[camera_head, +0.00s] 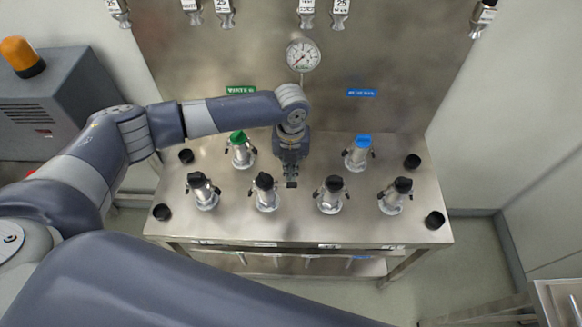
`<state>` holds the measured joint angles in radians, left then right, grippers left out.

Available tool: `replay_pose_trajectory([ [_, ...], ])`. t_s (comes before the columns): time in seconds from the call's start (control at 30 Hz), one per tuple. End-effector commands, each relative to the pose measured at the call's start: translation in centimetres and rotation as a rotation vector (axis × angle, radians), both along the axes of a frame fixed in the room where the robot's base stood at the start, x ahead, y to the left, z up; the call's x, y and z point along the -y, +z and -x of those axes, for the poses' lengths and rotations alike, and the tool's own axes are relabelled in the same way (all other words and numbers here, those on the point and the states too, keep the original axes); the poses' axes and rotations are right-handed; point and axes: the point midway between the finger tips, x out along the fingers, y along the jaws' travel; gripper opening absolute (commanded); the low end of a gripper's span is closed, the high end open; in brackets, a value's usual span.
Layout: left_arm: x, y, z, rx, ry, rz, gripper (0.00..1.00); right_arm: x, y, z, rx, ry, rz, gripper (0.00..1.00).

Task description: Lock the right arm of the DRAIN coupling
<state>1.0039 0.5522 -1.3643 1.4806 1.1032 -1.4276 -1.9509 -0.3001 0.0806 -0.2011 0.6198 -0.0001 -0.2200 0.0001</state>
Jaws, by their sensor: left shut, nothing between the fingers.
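Couplings stand upright in two rows on a steel bench (235,225). The front row has several silver couplings with black tops: far left (205,196), middle left (266,197), middle right (329,199) and far right (393,199). The back row has a green-topped coupling (241,153) and a blue-topped coupling (358,156). The labels are too small to read, so I cannot tell which is DRAIN, nor how its arms stand. My left gripper (290,183) is shut and empty, pointing down over the bench between the two rows, behind and between the middle couplings. My right gripper is out of view.
Loose black caps (162,212) lie near the bench's left and right ends. A steel back panel (340,105) with a round gauge (303,55) rises behind. A grey cabinet with an orange beacon (20,54) stands at the left. The bench's front strip is clear.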

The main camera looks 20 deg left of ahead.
Motion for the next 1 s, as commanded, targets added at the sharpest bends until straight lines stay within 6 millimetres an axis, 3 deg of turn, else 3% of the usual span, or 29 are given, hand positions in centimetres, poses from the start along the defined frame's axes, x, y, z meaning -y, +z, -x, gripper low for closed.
replay_pose_trajectory([
  [1.0,0.1,-7.2,0.0,0.000,0.002,0.001,0.00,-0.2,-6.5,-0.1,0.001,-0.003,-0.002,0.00],
])
